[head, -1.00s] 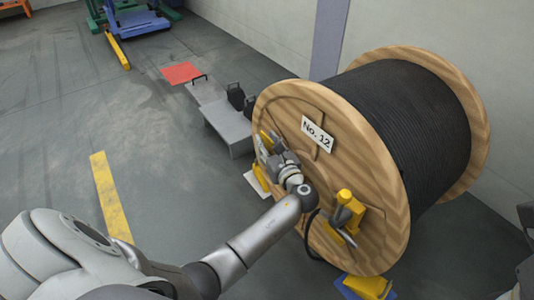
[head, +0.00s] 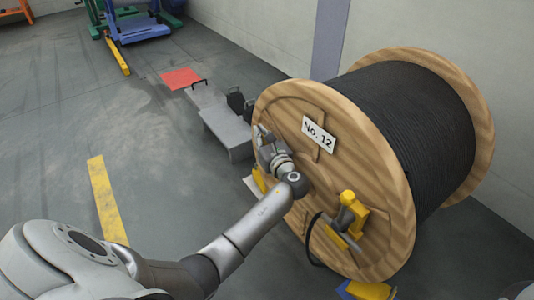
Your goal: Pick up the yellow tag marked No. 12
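The tag marked No. 12 (head: 318,134) looks white with dark lettering, not yellow. It sits tilted on the near wooden face of a large reel (head: 350,190) wound with black cable. My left gripper (head: 264,138) is at the left edge of that face, to the left of the tag and apart from it in the picture. Its fingers are small and seen from behind, so I cannot tell whether they are open or hold anything. My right gripper is not in view.
A yellow bracket with a grey handle (head: 347,215) stands at the reel's lower face. Yellow supports show at the floor (head: 370,290). A grey step-like block (head: 228,128) and a red plate (head: 181,78) lie behind. The floor at left is clear, with a yellow stripe (head: 107,200).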

